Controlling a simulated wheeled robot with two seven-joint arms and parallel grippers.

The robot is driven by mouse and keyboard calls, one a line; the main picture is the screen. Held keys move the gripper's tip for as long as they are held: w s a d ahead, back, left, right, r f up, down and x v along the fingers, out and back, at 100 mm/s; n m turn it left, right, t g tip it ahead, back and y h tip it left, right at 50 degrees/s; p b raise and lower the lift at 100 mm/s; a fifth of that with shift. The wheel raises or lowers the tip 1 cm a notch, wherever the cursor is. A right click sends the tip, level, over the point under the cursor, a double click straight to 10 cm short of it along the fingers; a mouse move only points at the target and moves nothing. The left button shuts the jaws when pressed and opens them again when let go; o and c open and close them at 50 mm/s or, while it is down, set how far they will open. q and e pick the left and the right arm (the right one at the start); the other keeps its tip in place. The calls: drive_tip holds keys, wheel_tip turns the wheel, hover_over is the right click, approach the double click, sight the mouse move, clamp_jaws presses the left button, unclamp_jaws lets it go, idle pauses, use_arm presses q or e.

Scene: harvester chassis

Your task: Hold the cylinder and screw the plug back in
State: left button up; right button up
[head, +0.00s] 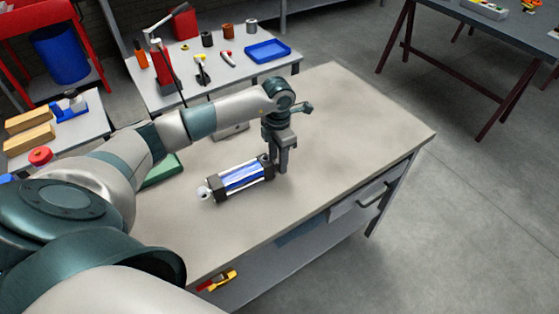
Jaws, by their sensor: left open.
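The cylinder (242,177) lies on its side on the workbench, with a blue body, dark end blocks and a pale round tip at its left end. My left gripper (278,168) points down at the cylinder's right end block, open. Its fingers overlap that end in the picture; I cannot tell whether they touch it. I cannot make out the plug. My right gripper is not in view.
The workbench (345,115) is clear to the right of the cylinder. A green item (162,171) lies partly behind my left arm. A second table behind holds a blue tray (267,51) and several small items. A drawer (358,200) is under the bench's front edge.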

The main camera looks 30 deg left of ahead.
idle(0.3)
use_arm(q)
clamp_jaws()
drive_tip(key=shift+r, duration=0.1)
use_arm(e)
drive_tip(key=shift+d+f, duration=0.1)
